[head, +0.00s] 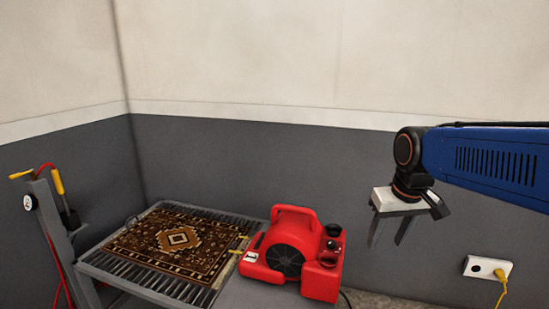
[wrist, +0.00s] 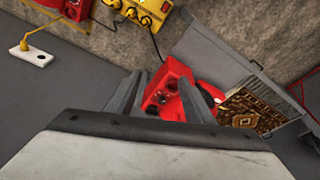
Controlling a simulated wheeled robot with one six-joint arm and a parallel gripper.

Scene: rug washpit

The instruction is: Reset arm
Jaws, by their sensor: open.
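My gripper (head: 388,240) hangs at the end of my blue arm on the right of the head view, pointing down. Its two fingers are apart with nothing between them, and they also show in the wrist view (wrist: 163,92). The gripper is in the air to the right of the red blower (head: 296,255), not touching it. In the wrist view the red blower (wrist: 172,85) shows behind and between the fingers, partly hidden by them.
A brown patterned rug (head: 180,240) lies on a slatted table (head: 100,262) at left. A grey post (head: 50,225) with yellow-handled tools stands beside it. A wall outlet (head: 480,266) with a yellow plug is at right. A yellow box (wrist: 145,12) shows in the wrist view. The wall stands behind.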

